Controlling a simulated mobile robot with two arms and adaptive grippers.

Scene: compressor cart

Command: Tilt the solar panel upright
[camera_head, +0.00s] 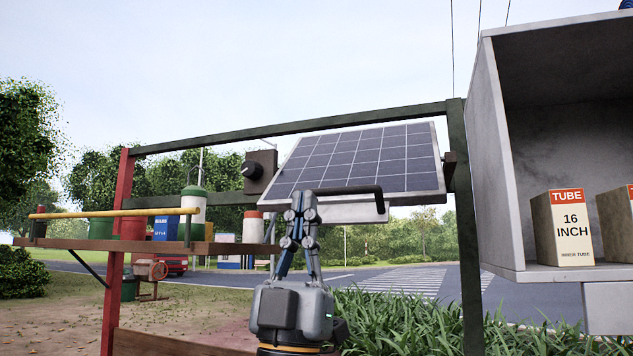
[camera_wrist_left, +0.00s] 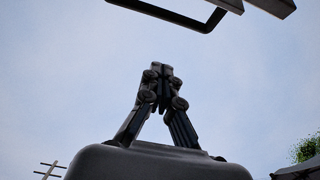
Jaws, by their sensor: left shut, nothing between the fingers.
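The solar panel (camera_head: 365,160) is tilted back on the green metal frame, its dark cell face showing in the head view. A black bar handle (camera_head: 350,189) runs along its lower edge and bends down at the right end. In the wrist view the handle (camera_wrist_left: 170,14) crosses the top of the picture. My left gripper (camera_head: 303,197) is shut and empty, pointing up in front of the panel's lower left edge. In the wrist view its closed tips (camera_wrist_left: 160,70) show with sky between them and the handle. My right gripper is not in view.
A wooden shelf (camera_head: 150,245) with canisters and a yellow rail (camera_head: 115,213) is at left. A dark box with a knob (camera_head: 259,174) sits left of the panel. A grey cabinet (camera_head: 490,150) with tube boxes (camera_head: 563,228) stands at right.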

